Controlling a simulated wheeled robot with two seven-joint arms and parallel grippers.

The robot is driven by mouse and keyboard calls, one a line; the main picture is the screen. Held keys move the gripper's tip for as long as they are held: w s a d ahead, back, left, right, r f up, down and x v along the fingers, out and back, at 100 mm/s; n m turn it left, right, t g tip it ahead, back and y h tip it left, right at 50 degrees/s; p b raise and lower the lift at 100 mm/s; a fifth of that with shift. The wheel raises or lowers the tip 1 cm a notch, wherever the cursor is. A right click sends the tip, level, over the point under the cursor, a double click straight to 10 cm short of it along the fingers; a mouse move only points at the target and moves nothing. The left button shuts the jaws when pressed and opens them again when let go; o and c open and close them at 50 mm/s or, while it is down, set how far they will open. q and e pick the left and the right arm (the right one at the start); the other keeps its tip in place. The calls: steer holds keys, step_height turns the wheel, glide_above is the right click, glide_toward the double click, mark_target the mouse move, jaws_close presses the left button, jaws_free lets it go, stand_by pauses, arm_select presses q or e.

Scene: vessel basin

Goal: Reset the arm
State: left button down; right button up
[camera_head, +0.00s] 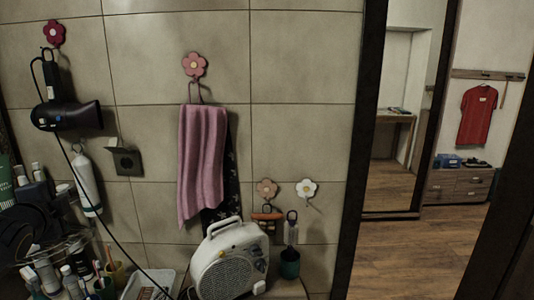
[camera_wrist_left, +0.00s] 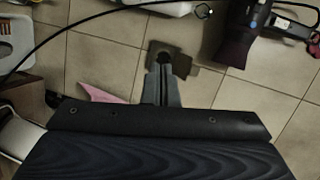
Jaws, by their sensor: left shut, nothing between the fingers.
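My left gripper (camera_wrist_left: 163,72) shows in the left wrist view, its two grey fingers together and nothing held between them. It points toward the tiled wall, in front of a dark wall socket (camera_wrist_left: 182,62). The same socket (camera_head: 126,161) is left of the pink towel in the head view. I cannot clearly make out the left gripper in the head view. My right gripper is in neither view.
A hair dryer (camera_head: 65,115) hangs on the wall; its dark cord runs down past the socket. A pink towel (camera_head: 201,165) hangs right of it. A white heater (camera_head: 230,262) stands below. Bottles and cups (camera_head: 75,280) crowd the lower left. The wooden floor (camera_head: 415,260) at right is clear.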

arm_select(q)
steer(key=s+d+f+n+g+h+b, duration=0.1)
steer(key=s+d+f+n+g+h, duration=0.3)
steer(key=s+d+f+n, duration=0.3)
steer(key=s+d+f+n+g+h+b, duration=0.1)
steer(key=s+d+f+n+g+h, duration=0.3)
steer(key=s+d+f, duration=1.2)
steer(key=s+d+n+h, duration=0.1)
steer(key=d+n, duration=0.2)
steer(key=d, duration=0.3)
steer(key=shift+s+d+f+g+h, duration=0.15)
steer(key=shift+d+f+g+h, duration=0.15)
steer(key=shift+f, duration=0.1)
